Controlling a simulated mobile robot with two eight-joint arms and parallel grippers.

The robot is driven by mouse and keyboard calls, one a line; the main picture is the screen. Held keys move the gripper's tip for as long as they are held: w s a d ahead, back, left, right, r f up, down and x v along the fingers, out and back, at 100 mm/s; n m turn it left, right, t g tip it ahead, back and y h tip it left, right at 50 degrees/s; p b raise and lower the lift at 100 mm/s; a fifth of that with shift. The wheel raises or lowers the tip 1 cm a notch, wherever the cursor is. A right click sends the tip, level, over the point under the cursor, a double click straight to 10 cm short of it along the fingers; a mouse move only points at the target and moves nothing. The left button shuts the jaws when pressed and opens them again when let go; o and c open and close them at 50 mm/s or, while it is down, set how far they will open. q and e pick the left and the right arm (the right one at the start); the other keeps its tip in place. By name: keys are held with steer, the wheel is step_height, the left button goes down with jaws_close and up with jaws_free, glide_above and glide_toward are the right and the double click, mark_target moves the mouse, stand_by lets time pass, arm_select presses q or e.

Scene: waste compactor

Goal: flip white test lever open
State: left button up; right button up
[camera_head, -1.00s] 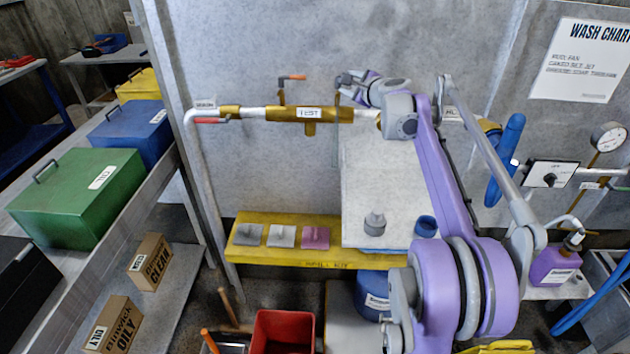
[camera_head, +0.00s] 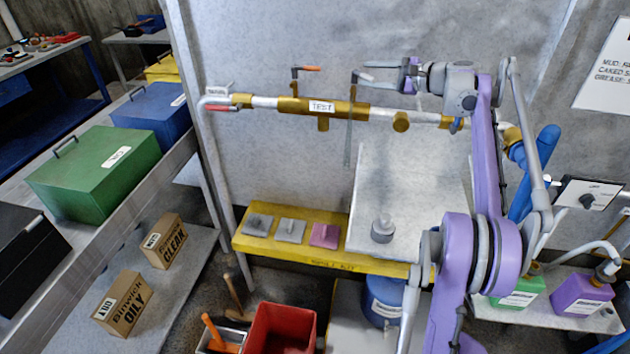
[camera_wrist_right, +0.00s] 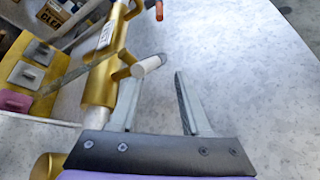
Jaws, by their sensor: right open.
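The brass TEST pipe (camera_head: 340,107) runs across the wall panel. The white test lever (camera_head: 363,76) rises from it on a thin stem, its white handle at the top pointing right. My right gripper (camera_head: 381,76) is just right of the handle, its open fingers pointing left toward it. In the right wrist view, the white handle (camera_wrist_right: 149,65) lies close to the tip of the left finger of my gripper (camera_wrist_right: 163,78). I cannot tell whether they touch. The space between the fingers looks empty. My left gripper is out of view.
An orange-tipped lever (camera_head: 308,68) stands left of the white one. A red-handled valve (camera_head: 217,107) is at the pipe's left end. The yellow shelf (camera_head: 280,252) and a white board (camera_head: 400,190) are below.

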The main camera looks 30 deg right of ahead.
steer(key=shift+w+d+n+g+y+p, duration=0.35)
steer(key=shift+d+n+y, duration=0.2)
steer(key=shift+n+y, duration=0.2)
steer(key=v, duration=1)
steer(key=a+f+n+g, duration=0.2)
steer(key=a+f, duration=0.1)
steer(key=a, duration=0.5)
steer(key=a+f+n+g, duration=0.2)
steer(key=a+f, duration=0.1)
steer(key=a, duration=0.6)
arm_select(q)
steer(key=shift+w+d+r+p, duration=0.15)
steer(key=shift+w+r+p, duration=0.2)
steer(key=shift+r, duration=0.5)
steer(key=shift+w+d+r+p, duration=0.1)
steer(key=shift+w+r+p, duration=0.25)
steer(key=shift+r, duration=0.45)
arm_select(e)
steer(key=s+a+f+n+g+h, duration=0.2)
steer(key=s+a+f, duration=0.2)
steer(key=a, duration=0.3)
steer(key=s+a+f+n+g+h, duration=0.1)
steer(key=s+a+f+n+g, duration=0.1)
steer(key=a, duration=0.6)
steer(key=shift+s+a+f+n+h, duration=0.3)
steer(key=shift+s+f+n, duration=0.45)
steer(key=shift+s+f, duration=0.8)
steer(key=shift+w+d+f, duration=0.1)
steer(key=shift+w+d, duration=0.05)
